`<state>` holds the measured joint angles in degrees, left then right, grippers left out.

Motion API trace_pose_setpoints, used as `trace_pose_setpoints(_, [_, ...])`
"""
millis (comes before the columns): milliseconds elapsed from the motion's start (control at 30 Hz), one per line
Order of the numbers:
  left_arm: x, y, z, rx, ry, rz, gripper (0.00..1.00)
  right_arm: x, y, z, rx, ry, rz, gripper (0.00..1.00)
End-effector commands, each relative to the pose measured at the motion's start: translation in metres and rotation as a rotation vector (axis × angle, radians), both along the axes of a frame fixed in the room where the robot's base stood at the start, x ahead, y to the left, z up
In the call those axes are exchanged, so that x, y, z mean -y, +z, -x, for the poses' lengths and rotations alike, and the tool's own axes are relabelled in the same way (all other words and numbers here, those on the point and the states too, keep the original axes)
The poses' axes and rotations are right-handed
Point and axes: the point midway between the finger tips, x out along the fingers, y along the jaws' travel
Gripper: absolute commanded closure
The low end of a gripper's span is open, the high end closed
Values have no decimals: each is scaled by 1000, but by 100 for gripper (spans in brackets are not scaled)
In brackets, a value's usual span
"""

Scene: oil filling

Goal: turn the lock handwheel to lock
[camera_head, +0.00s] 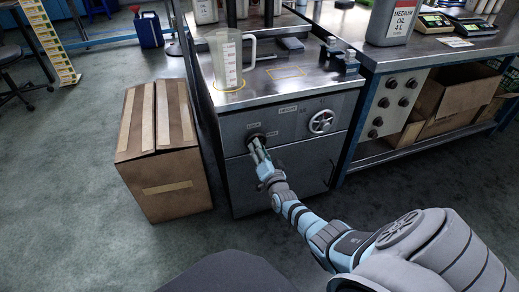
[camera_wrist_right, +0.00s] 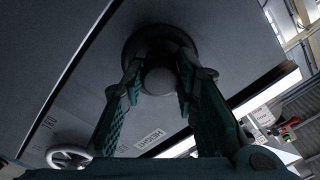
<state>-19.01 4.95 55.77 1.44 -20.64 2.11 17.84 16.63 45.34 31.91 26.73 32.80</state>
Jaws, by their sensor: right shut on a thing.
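The lock handwheel (camera_wrist_right: 160,42) is a dark round wheel with a rounded hub (camera_wrist_right: 159,80), seen close up in the right wrist view. In the head view it sits at the upper left of the metal cabinet's front (camera_head: 232,165), mostly hidden by my gripper. My right gripper (camera_head: 257,143) reaches it from the front. In the wrist view its two green-black fingers (camera_wrist_right: 160,76) are on either side of the hub, shut on the wheel. My left gripper is not in view.
A clear measuring jug (camera_head: 226,62) stands on the cabinet top. A cardboard box (camera_head: 170,185) stands close on the left. Open floor lies in front.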

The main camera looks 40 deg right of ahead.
Motion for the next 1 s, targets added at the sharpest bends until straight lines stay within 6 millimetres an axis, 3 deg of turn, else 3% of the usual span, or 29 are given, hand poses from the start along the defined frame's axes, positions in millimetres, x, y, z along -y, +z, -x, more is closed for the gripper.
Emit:
trace_pose_setpoints(533, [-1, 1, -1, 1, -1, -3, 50, -1, -1, 0, -12, 0, 29, 100])
trace_pose_setpoints(567, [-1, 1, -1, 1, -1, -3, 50, -1, -1, 0, -12, 0, 29, 70])
trace_pose_setpoints(667, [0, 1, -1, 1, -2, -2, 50, -1, -1, 0, -12, 1, 29, 54])
trace_pose_setpoints(1000, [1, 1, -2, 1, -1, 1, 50, -1, -1, 2, -11, 0, 28, 52])
